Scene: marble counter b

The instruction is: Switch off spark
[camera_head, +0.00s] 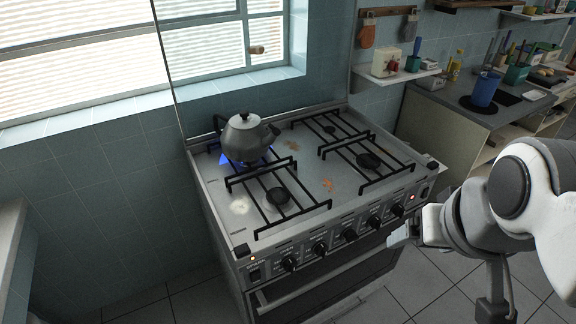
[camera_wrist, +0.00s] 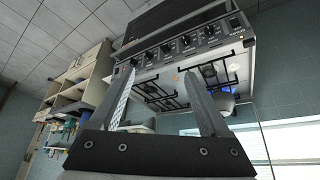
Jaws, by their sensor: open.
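The gas stove (camera_head: 345,285) stands against the tiled wall, with a row of black knobs along its front panel. A small dark switch (camera_head: 254,275) sits at the panel's left end, below a lit orange lamp (camera_head: 253,258); the lettering beside it is too small to read surely. It shows at the upper right in the wrist view (camera_wrist: 235,22), where the stove appears upside down. A second dark switch (camera_head: 424,192) and lit lamp (camera_head: 411,197) are at the right end. My gripper (camera_wrist: 158,72) is open and empty, in front of the panel's right part, touching nothing visible.
A grey kettle (camera_head: 243,138) stands over a blue flame (camera_head: 229,160) on the back left burner. Black grates (camera_head: 365,150) cover the hob. A counter with a blue pot (camera_head: 485,90) is at the right. The floor before the stove is clear.

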